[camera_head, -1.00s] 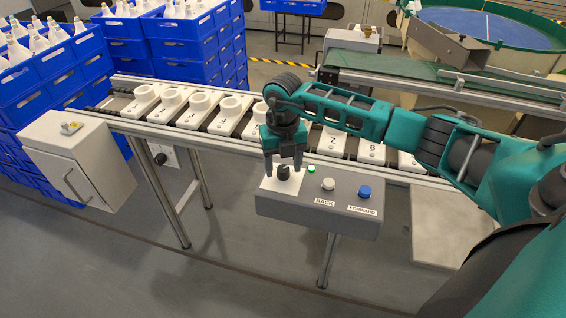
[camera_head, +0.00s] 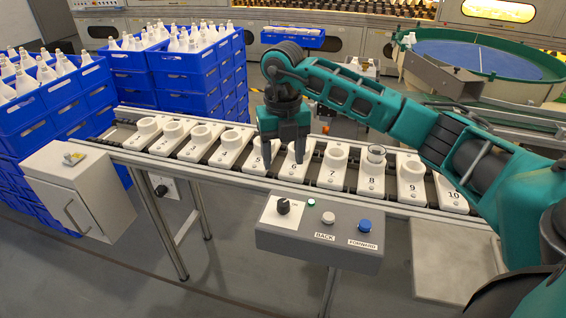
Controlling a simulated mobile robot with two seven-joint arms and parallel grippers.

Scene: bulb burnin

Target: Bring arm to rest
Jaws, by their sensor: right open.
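My right gripper (camera_head: 283,160) is open and empty, its fingers pointing down. In the picture it lies above the control box, in front of the carriers numbered 5 and 6. The control box (camera_head: 375,262) has a black rotary knob (camera_head: 283,206) on a white plate, a small green light (camera_head: 311,202), a white BACK button (camera_head: 328,218) and a blue FORWARD button (camera_head: 364,225). The gripper is apart from the knob. My right arm reaches in from the right edge. My left gripper is not in view.
A conveyor rail (camera_head: 330,205) carries a row of numbered white carriers with round sockets. Carrier 8 holds a clear glass piece (camera_head: 376,154). Blue crates (camera_head: 130,65) of white bulbs stand at the left. A grey cabinet (camera_head: 75,185) is at the front left.

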